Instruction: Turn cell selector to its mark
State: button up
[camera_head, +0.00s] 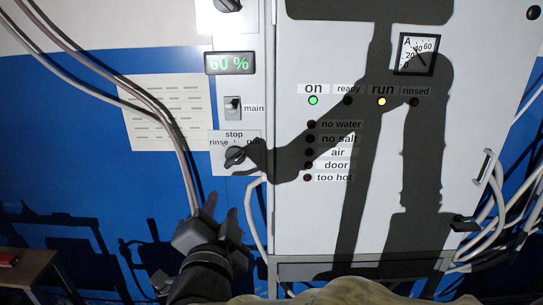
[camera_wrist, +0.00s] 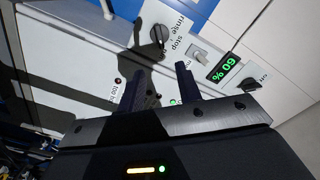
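The cell selector (camera_head: 235,155) is a dark knob on a pale plate marked "rinse", "stop" and a right-hand label partly in shadow, seemingly "run". Its grip looks slanted up to the right, toward that label; which end is the pointer is unclear. In the wrist view the selector (camera_wrist: 158,34) sits beyond the fingertips. My gripper (camera_head: 203,200) is below the selector and apart from it. Its two fingers (camera_wrist: 161,65) are spread with nothing between them.
Above are the main switch (camera_head: 232,107), the "60 %" display (camera_head: 230,63) and another knob (camera_head: 228,4). The "on" lamp (camera_head: 313,100) is green and the "run" lamp (camera_head: 381,101) yellow. Cables (camera_head: 180,140) hang at left. My arm's shadow crosses the cabinet (camera_head: 310,225).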

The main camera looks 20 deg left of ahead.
aim_at(234, 162)
jog(key=p+x, duration=0.6)
jog(key=x, duration=1)
jog(key=shift+d+r+p, duration=0.1)
jog(key=shift+p, duration=0.25)
jog(key=shift+w+a, duration=0.2)
jog(key=shift+w, duration=0.4)
grip_shut()
